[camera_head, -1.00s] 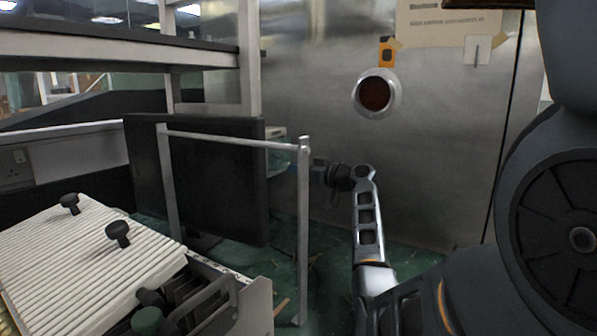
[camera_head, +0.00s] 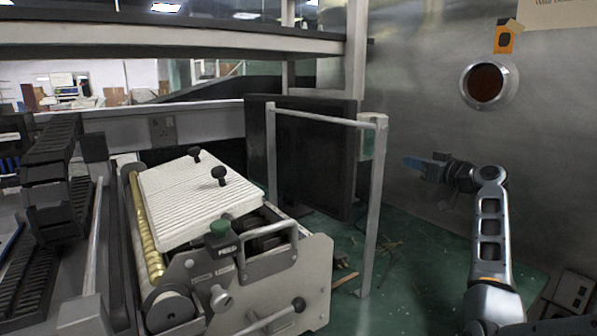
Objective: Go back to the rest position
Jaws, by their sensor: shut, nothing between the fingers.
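My gripper (camera_head: 412,163) is at the right of the head view, at the end of my raised arm.
The grey metal frame (camera_head: 378,200) stands left of my gripper, with a black panel (camera_head: 315,150) behind it. A machine with a white ribbed cover (camera_head: 195,200) stands at the left. The steel wall (camera_head: 420,80) has a round port (camera_head: 484,84). Green floor (camera_head: 425,255) is open below.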

